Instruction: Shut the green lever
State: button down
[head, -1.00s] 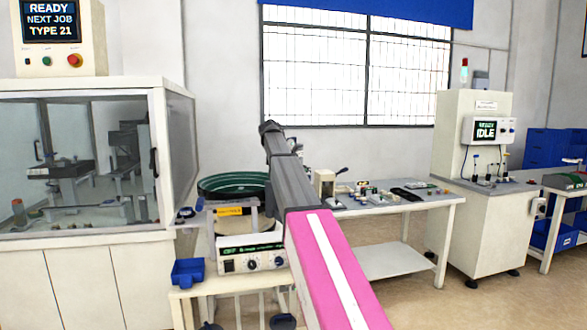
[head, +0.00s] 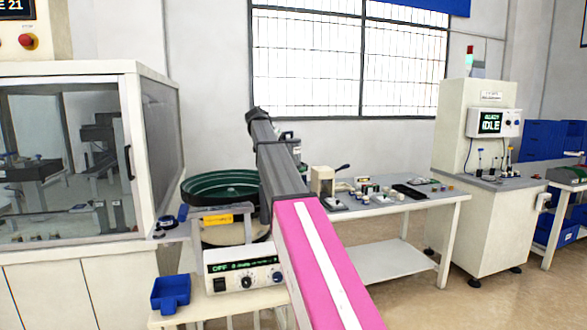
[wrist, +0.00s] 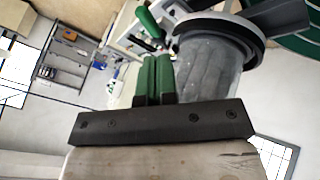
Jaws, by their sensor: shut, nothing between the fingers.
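My gripper (wrist: 155,62) shows in the wrist view with its two green fingers shut together and nothing held. A slanted green handle (wrist: 148,21), apparently the green lever, is just beyond the fingertips, a little up and left; the frame does not clearly show whether they touch. A grey cylinder (wrist: 208,70) with a black ring on it stands close to the right of the fingers. In the head view my arm crosses the middle, and my gripper and the lever are hidden or too small to make out.
The bowl feeder (head: 222,188) with its green bowl is left of my arm, above a control box (head: 243,268). A blue bin (head: 171,293) stands at the table's front left. A glazed cabinet (head: 149,150) is at the left. A workbench (head: 425,200) with small parts is at the right.

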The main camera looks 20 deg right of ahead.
aim_at(304, 169)
jog(key=shift+f, duration=0.1)
jog(key=x, duration=1)
dwell(0.3)
